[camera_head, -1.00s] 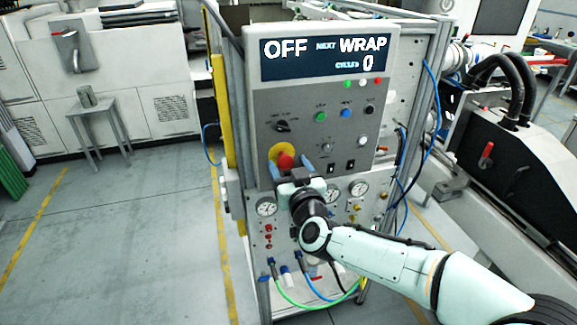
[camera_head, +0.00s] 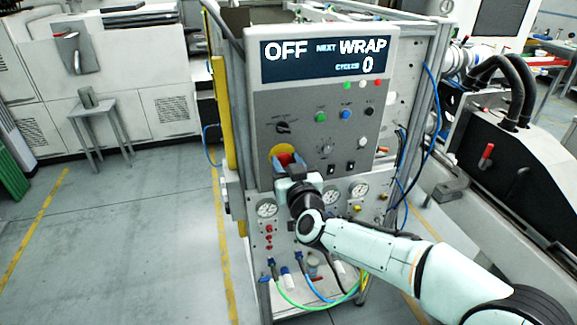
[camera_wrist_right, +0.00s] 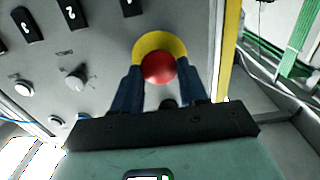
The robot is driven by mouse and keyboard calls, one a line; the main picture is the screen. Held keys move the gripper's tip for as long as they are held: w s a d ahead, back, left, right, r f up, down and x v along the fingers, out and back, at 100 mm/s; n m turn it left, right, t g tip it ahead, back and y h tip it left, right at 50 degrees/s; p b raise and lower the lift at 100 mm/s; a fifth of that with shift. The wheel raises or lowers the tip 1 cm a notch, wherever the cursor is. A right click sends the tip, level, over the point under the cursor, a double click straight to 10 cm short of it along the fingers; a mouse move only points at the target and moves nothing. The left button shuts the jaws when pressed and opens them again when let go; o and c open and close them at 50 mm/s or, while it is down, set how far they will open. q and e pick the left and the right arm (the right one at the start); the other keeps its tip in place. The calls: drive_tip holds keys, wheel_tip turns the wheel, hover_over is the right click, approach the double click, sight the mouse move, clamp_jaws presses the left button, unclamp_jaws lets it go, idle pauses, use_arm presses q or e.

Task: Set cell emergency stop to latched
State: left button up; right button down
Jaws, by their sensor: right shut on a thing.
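The cell emergency stop is a red mushroom button on a yellow round plate (camera_head: 277,152) on the grey control panel (camera_head: 345,110). The red button (camera_wrist_right: 158,67) shows whole in the right wrist view; in the head view my gripper partly covers it. My right gripper (camera_head: 286,164) is at the button, its blue fingers on either side of the red head. In the right wrist view the fingers (camera_wrist_right: 163,80) stand left and right of the button, closed on it. How deep the button sits is hard to tell. My left gripper is out of view.
A display (camera_head: 323,58) above the panel reads OFF, NEXT WRAP, CYCLES 0. A black rotary switch (camera_head: 283,128) and several coloured buttons sit above and right of the stop. Gauges (camera_head: 267,209) and hoses are below. The floor to the left is open.

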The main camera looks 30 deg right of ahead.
drive_tip(key=c, duration=0.7)
unclamp_jaws()
drive_tip(key=shift+o, duration=0.5)
drive_tip(key=shift+w, duration=0.15)
drive_tip(key=v, duration=1.3)
drive_tip(key=shift+s, duration=0.2)
drive_tip(key=shift+a, duration=0.15)
